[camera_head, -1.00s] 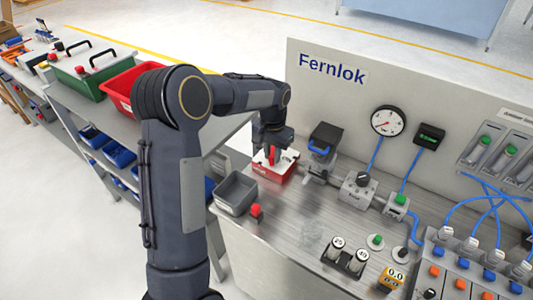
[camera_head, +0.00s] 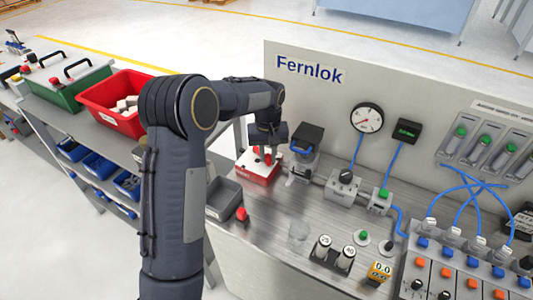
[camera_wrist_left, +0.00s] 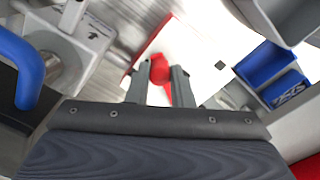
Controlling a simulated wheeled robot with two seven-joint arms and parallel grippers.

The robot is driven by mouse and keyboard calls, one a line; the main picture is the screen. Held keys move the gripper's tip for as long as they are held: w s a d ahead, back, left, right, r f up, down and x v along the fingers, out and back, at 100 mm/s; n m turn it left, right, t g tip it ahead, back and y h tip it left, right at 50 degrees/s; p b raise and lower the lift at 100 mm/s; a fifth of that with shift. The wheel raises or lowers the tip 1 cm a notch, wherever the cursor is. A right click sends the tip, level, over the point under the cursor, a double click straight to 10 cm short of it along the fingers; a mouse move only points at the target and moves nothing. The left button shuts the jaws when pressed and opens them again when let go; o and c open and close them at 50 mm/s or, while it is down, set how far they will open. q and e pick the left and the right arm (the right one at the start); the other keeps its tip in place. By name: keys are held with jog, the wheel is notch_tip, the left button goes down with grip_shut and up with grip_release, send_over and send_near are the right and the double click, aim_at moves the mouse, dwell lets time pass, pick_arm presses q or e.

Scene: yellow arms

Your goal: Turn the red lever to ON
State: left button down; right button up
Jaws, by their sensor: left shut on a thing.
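The red lever (camera_wrist_left: 159,70) stands on a red box with a white top (camera_head: 257,170) at the back left of the metal bench. In the left wrist view the lever is between the two fingers of my left gripper (camera_wrist_left: 162,80). The gripper is shut on it. In the head view my left gripper (camera_head: 264,150) reaches down onto the box from above, and the arm partly hides it. Any ON marking is too small to read. My right gripper is not in view.
A grey bin (camera_head: 224,198) and a red knob (camera_head: 241,214) are in front of the box. A clamp fixture with a blue handle (camera_head: 300,151) stands close to its right. A gauge (camera_head: 366,119), blue hoses and a valve panel fill the right side.

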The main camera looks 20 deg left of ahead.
aim_at(268, 155)
pick_arm(q)
jog(key=shift+r, duration=0.1)
jog(key=c, duration=1.3)
grip_release()
notch_tip(268, 155, up, 8)
jog(key=shift+f+b, duration=0.15)
jog(key=shift+b, duration=0.15)
